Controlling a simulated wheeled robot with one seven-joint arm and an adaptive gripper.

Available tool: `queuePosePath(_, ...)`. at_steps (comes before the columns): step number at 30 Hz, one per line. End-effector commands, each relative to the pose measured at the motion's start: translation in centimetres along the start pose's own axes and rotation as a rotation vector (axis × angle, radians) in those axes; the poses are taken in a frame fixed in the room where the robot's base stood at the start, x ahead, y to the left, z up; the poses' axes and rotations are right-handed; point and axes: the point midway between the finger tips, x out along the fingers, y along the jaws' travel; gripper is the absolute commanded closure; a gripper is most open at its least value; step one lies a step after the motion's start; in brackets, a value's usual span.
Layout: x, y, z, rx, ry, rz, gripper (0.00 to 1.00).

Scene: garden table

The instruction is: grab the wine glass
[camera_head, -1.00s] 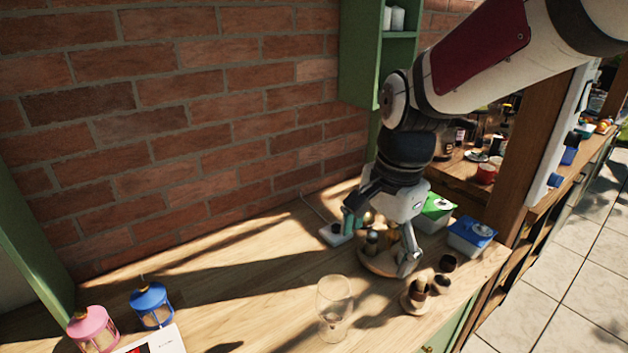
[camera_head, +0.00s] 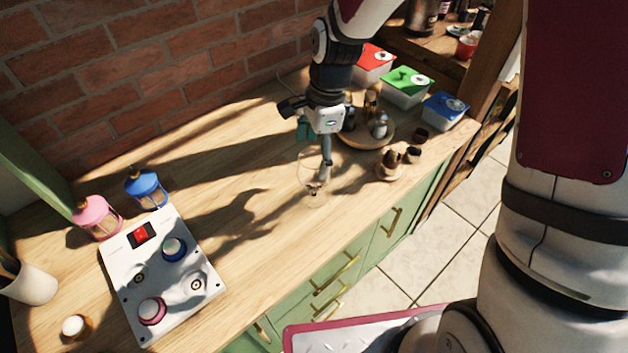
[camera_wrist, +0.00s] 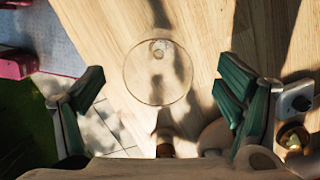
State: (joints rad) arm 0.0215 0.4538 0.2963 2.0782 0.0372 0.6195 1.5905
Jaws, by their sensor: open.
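The clear wine glass (camera_head: 314,186) stands upright on the wooden counter, in the middle of the head view. In the wrist view the wine glass (camera_wrist: 157,75) shows from above as a thin round rim, just beyond and between the fingertips. My gripper (camera_head: 314,143) is right by the glass, its near finger overlapping the bowl in the head view. In the wrist view my gripper (camera_wrist: 160,88) has its two green-padded fingers spread wide, with nothing held. I cannot tell whether a finger touches the glass.
A round wooden tray (camera_head: 352,140) with small bottles stands behind right of the gripper. Red (camera_head: 372,65), green (camera_head: 406,88) and blue (camera_head: 445,111) lidded boxes stand beyond. A white panel with knobs (camera_head: 190,305) and two lanterns are at left. Counter left of the glass is clear.

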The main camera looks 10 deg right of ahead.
Motion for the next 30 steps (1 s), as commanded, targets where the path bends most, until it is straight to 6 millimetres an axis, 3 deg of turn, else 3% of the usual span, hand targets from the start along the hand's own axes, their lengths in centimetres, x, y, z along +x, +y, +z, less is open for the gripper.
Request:
queuePosePath(5, 1.0, 0.1, 0.0, 0.0, -0.001, 0.003, 0.14)
queuePosePath(15, 5.2, 0.2, -0.2, 0.0, 0.0, 0.003, 0.14)
queuePosePath(24, 5.6, 0.1, -0.2, -0.001, 0.001, -0.001, 0.14)
queuePosePath(26, 5.6, 0.1, -0.2, -0.001, 0.001, 0.0, 0.25)
queuePosePath(30, 5.6, 0.1, -0.2, -0.001, 0.001, 0.0, 0.57)
